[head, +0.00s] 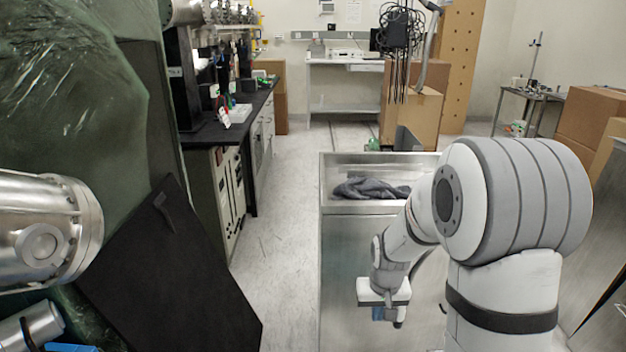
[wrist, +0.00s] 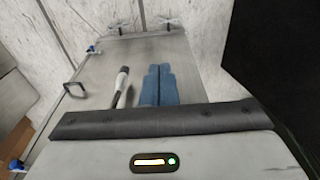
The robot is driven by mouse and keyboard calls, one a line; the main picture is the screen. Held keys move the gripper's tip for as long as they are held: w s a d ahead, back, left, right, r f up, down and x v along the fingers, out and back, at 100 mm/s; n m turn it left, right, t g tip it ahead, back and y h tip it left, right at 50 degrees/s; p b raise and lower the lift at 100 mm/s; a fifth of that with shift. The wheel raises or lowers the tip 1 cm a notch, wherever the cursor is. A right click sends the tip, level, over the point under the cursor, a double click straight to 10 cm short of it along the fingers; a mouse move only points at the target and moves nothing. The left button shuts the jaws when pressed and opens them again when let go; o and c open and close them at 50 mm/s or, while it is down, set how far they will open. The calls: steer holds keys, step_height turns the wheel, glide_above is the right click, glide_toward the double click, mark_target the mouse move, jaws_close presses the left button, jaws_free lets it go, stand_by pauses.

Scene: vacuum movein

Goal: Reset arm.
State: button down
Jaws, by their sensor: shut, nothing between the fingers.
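My arm reaches down in front of the metal cart (head: 345,240) in the head view. My gripper (head: 378,313) hangs low at its end, in front of the cart's face, with its blue fingers partly hidden. In the wrist view my gripper (wrist: 159,72) shows its two blue fingers side by side and shut, with nothing between them. A grey metal surface (wrist: 100,62) with a dark handle lies beyond the fingers. A slim black and white object shows just left of the fingers; I cannot tell what it is.
A dark cloth (head: 370,189) lies in the cart's top. A black-topped bench (head: 225,125) runs along the left, near a steel flanged vessel (head: 45,235) and a black panel (head: 170,275). Cardboard boxes (head: 590,118) stand at right. The floor aisle (head: 285,220) between bench and cart is clear.

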steer(key=s+r+p, duration=0.5)
steer(key=s+r, duration=0.5)
steer(key=r, duration=0.3)
steer(key=s+r+t+p, duration=0.1)
steer(key=s+r+p, duration=0.5)
steer(key=r, duration=0.8)
steer(key=s, duration=0.3)
steer(key=shift+s+r, duration=0.15)
steer(key=shift+s, duration=0.2)
